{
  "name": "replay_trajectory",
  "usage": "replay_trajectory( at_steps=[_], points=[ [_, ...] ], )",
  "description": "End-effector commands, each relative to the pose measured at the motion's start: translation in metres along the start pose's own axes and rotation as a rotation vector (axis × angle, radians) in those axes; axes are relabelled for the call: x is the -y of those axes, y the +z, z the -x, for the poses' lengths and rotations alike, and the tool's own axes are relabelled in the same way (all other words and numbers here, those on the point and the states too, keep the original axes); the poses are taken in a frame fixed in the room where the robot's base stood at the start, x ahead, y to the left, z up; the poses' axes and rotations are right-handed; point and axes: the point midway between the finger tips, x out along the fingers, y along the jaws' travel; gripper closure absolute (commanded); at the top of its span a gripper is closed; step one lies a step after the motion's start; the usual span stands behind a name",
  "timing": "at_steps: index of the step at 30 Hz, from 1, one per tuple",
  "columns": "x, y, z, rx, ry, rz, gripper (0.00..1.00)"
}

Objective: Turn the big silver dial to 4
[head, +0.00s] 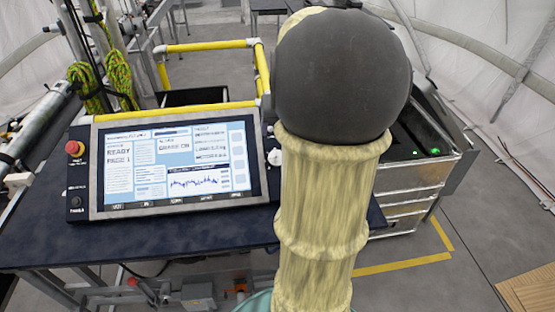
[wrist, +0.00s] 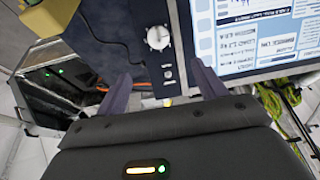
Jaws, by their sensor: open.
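The big silver dial (wrist: 158,37) is on the dark panel beside the screen, near the top of the wrist view, with pale marks around it too small to read. In the head view the dial (head: 274,157) shows at the screen's right edge, close beside my arm. My gripper (wrist: 162,88) is open and empty in the wrist view, with one dark finger on each side of the panel strip below the dial. The fingers appear apart from the dial. In the head view my gripper is hidden behind my arm.
The screen (head: 177,168) stands on a dark blue table (head: 215,232). A red button (head: 73,148) is at its left. A yellow rail (head: 205,46) stands behind. A metal case with green lights (head: 415,186) is at the right. A small knob (wrist: 168,73) sits below the dial in the wrist view.

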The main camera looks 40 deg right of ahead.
Motion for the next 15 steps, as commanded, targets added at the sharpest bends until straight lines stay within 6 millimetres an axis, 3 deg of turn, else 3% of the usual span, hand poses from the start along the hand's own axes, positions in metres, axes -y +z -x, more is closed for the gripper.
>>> replay_trajectory(
  at_steps=[15],
  points=[
    [-0.0053, -0.0026, -0.0045, -0.002, 0.002, -0.009, 0.30]
  ],
)
